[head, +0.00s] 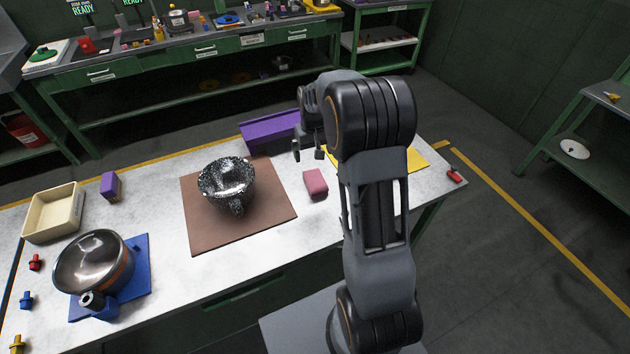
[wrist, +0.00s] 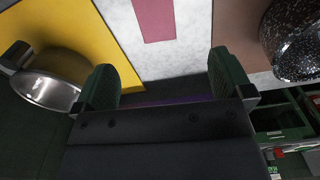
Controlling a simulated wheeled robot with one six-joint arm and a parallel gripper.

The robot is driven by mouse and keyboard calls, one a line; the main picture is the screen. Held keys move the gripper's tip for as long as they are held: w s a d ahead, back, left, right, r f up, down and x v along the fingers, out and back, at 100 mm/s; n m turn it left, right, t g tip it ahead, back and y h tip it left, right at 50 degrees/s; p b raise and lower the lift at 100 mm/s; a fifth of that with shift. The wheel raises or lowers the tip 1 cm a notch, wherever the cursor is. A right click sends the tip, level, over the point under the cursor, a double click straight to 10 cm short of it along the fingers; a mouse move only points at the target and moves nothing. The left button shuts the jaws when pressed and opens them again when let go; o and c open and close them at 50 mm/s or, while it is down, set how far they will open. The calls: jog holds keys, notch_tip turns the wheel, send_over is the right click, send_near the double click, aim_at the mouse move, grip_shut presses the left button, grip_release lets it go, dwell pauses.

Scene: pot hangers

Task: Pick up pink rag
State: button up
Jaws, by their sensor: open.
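The pink rag (head: 316,182) is a small folded block on the white table, just right of the brown mat in the head view. In the wrist view the pink rag (wrist: 154,18) shows at the top, cut off by the frame edge, beyond my fingertips. My gripper (head: 308,152) hangs above the table behind the rag, apart from it. In the wrist view my gripper (wrist: 170,85) has its two green-padded fingers wide apart with nothing between them.
A speckled pot (head: 226,180) stands on the brown mat (head: 268,212), left of the rag. A purple bin (head: 270,131) is at the table's back edge. A yellow mat (head: 415,160) and a metal pot (wrist: 48,85) lie on the rag's other side. White table is bare around the rag.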

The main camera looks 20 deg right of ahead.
jog(key=p, duration=0.1)
send_over(315, 179)
notch_tip(315, 179, down, 9)
jog(key=shift+d+f, duration=0.1)
jog(key=shift+f+p, duration=1)
jog(key=shift+f, duration=2.2)
jog(key=shift+c, duration=0.4)
jog(key=c, duration=0.9)
